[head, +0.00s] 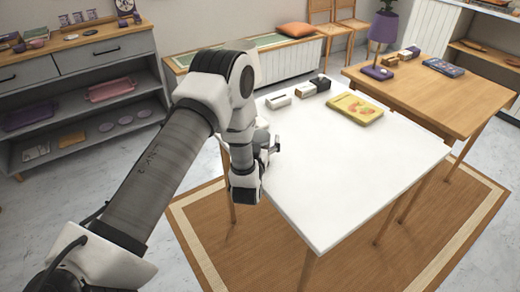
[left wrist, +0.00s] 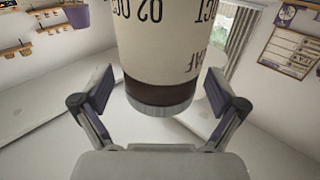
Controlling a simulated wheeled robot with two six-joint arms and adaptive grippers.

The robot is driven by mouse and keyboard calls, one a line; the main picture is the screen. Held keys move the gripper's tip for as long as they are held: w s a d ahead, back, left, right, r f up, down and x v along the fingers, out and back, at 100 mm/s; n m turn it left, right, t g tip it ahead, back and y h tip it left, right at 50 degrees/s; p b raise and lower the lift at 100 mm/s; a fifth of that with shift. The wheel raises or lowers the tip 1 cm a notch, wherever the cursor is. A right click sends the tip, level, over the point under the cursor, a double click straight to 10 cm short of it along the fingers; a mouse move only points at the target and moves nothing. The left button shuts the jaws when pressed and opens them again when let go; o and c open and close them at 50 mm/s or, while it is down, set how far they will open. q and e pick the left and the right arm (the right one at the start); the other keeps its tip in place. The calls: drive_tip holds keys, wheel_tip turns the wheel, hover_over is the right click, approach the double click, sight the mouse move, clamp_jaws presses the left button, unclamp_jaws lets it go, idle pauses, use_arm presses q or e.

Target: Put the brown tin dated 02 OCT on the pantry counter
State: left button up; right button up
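A cream tin with a dark brown band and a grey rim (left wrist: 160,85) fills the upper middle of the left wrist view. Part of a date with 02 and OCT shows on it, inverted in this view. My left gripper (left wrist: 160,92) has one finger on each side of the tin, close to its sides. I cannot tell whether the pads touch it. In the head view my left gripper (head: 270,145) is at the left edge of the white table, and I cannot make out the tin there. My right gripper is not in view. The pantry counter cannot be identified for certain.
The white table (head: 340,190) is mostly clear, with a yellow book (head: 355,108) and small boxes at its back. A wooden table (head: 450,90) with a purple lamp (head: 383,35) adjoins it. A grey shelf unit (head: 85,60) stands at the left, and a low bench (head: 290,60) at the back.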

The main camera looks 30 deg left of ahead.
use_arm(q)
drive_tip(key=c, duration=1.3)
drive_tip(key=shift+c, duration=0.8)
drive_tip(key=shift+r, duration=0.15)
